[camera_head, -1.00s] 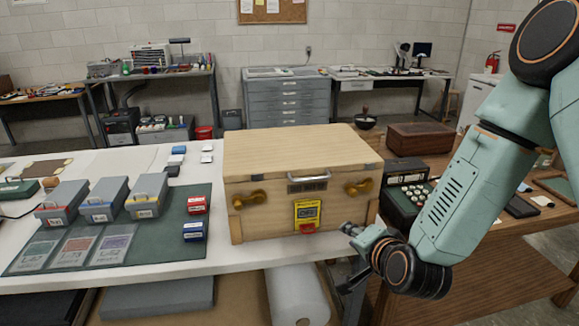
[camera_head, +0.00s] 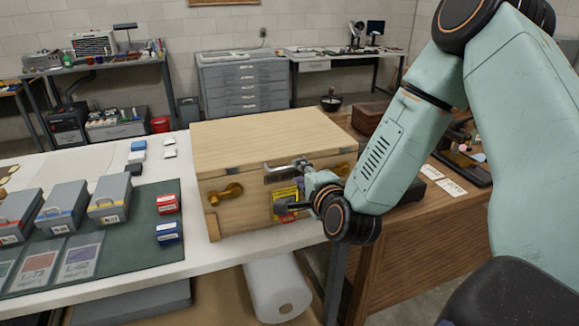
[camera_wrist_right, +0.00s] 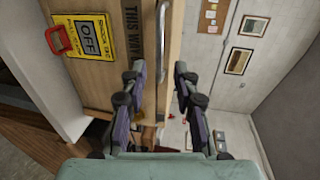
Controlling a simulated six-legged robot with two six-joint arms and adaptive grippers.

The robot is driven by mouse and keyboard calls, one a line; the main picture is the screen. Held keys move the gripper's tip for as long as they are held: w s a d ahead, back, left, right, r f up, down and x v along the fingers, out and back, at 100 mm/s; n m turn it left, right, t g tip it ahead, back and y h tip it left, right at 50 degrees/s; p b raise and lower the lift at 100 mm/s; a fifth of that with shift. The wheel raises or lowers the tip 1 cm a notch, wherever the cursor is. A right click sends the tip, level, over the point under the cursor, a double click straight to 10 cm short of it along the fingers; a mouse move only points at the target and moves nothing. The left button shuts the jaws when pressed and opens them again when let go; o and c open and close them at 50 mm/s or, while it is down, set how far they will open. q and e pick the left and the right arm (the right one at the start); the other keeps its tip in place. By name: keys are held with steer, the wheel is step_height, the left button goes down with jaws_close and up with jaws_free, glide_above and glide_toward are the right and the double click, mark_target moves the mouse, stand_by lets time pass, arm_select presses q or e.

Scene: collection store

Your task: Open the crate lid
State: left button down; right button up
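The wooden crate (camera_head: 250,210) stands on the white table, with its pale lid (camera_head: 260,140) down. A metal handle (camera_head: 283,166) is on its front near the lid's edge; in the right wrist view the handle (camera_wrist_right: 161,40) runs between my fingers' lines. A brass latch (camera_head: 222,194) sits front left; another is partly hidden by my arm. A yellow OFF label (camera_wrist_right: 86,36) with a red tag (camera_wrist_right: 59,40) is below the handle. My right gripper (camera_wrist_right: 160,75) is open around or just short of the handle; contact cannot be told. My left gripper is not in view.
Grey boxes (camera_head: 62,208) and clear-topped cases lie on a green mat (camera_head: 140,250) left of the crate. Red (camera_head: 167,204) and blue (camera_head: 168,233) small boxes are nearer it. A wooden desk (camera_head: 430,240) stands right. A white roll (camera_head: 278,290) lies below the table.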

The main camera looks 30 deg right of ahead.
mark_target(292, 167)
steer(key=x, duration=0.5)
steer(key=shift+w+a+f, duration=0.1)
steer(key=shift+w+a, duration=0.1)
steer(key=shift+d, duration=0.2)
steer(key=shift+w+f, duration=0.1)
steer(key=shift+w, duration=0.05)
steer(key=c, duration=0.3)
steer(key=shift+a, duration=0.15)
steer(key=c, duration=0.3)
jaws_close()
